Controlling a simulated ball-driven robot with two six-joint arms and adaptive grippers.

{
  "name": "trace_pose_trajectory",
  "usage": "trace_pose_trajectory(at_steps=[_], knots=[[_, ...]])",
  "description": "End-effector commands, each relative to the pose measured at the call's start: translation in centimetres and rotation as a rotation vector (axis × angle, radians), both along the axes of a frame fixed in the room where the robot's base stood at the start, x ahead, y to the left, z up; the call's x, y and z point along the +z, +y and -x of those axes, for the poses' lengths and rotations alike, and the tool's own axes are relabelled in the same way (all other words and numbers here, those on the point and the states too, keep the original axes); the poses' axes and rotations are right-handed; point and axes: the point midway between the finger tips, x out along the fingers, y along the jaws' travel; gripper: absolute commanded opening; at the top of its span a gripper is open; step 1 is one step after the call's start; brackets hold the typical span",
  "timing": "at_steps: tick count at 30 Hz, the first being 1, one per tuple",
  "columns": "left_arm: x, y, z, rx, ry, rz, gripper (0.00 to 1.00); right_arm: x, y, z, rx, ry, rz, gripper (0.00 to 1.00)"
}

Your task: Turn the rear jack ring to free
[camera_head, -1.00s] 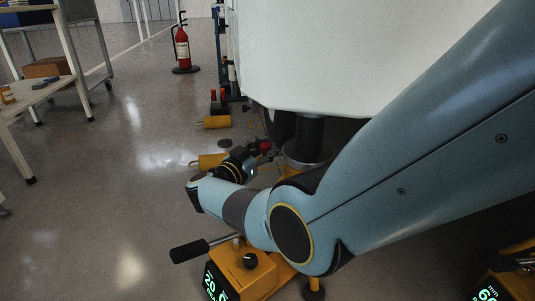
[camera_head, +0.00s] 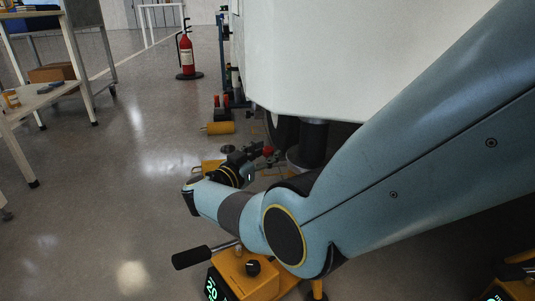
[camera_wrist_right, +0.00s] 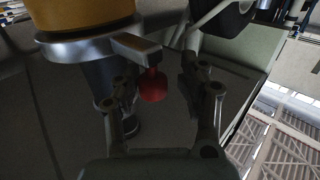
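In the right wrist view a red knob (camera_wrist_right: 153,86) hangs at the end of a short grey lever (camera_wrist_right: 138,46). The lever comes off a metallic ring (camera_wrist_right: 75,52) under a yellow cylindrical body (camera_wrist_right: 80,12). My right gripper (camera_wrist_right: 160,90) is open, its two fingers apart, with the knob between them; I cannot tell whether either finger touches it. In the head view the right gripper (camera_head: 262,158) reaches low beside a dark column (camera_head: 313,138), close to the red knob (camera_head: 268,150). The ring is not clear there. My left gripper is not in view.
A yellow jack unit (camera_head: 240,272) with a black-gripped handle and green display stands below my right arm. Another yellow unit (camera_head: 519,286) is at bottom right. The white hull (camera_head: 340,60) overhangs the column. Floor at left is open, up to a shelf cart (camera_head: 45,95).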

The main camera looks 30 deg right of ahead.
Motion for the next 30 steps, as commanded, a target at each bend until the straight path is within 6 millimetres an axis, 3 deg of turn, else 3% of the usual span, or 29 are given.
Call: trace_pose_trajectory(at_steps=[11, 21, 30], knots=[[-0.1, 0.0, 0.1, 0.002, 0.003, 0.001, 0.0, 0.0, 0.2, 0.3, -0.005, 0.001, 0.003, 0.51], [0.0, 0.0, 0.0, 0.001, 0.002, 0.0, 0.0, -0.1, 5.5, 2.0, -0.001, 0.001, 0.0, 0.51], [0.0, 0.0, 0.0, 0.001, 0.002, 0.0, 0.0, 0.0, 7.1, 2.6, -0.001, 0.001, 0.003, 0.51]])
